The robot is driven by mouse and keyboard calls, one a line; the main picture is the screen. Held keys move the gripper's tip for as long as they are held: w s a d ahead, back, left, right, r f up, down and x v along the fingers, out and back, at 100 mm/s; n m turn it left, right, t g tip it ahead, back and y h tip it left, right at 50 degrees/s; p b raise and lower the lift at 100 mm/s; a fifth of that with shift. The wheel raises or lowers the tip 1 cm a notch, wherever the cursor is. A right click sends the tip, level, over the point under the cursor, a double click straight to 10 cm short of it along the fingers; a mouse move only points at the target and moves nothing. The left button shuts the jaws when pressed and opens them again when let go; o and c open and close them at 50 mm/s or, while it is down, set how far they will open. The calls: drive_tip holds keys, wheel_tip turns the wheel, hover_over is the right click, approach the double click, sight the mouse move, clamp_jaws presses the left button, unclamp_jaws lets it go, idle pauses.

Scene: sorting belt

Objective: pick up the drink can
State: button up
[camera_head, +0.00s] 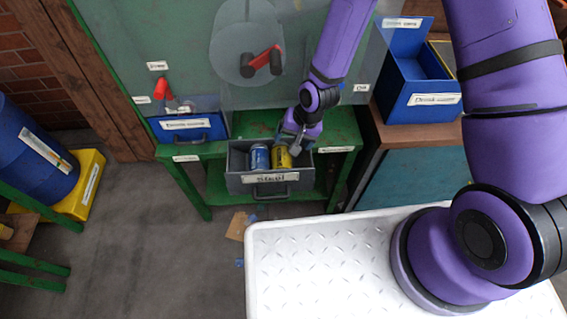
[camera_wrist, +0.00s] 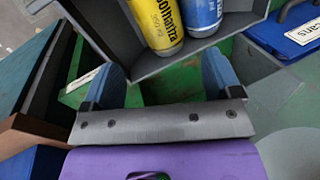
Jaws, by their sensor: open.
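Two drink cans lie side by side in a grey open drawer (camera_head: 233,184) with a label on its front. The yellow can (camera_head: 281,157) is on the right and the blue can (camera_head: 260,157) on the left. My gripper (camera_head: 295,143) is at the drawer's right rear, close to the yellow can. In the wrist view the yellow can (camera_wrist: 157,25) and the blue can (camera_wrist: 201,14) lie beyond my open fingers, which are empty. The yellow can is roughly ahead of the gap between the fingertips.
A green stand (camera_head: 186,190) holds the grey drawer. A blue drawer (camera_head: 190,128) is at its left. A blue bin (camera_head: 425,97) stands on a cabinet at the right. A transparent panel with a red handle (camera_head: 266,57) rises behind. Floor in front is mostly clear.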

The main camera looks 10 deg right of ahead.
sight(285, 157)
drive_tip(key=shift+x, duration=4.9)
drive_tip(key=shift+s+d+f, duration=0.1)
drive_tip(key=shift+d+f, duration=0.1)
drive_tip(key=shift+f, duration=0.15)
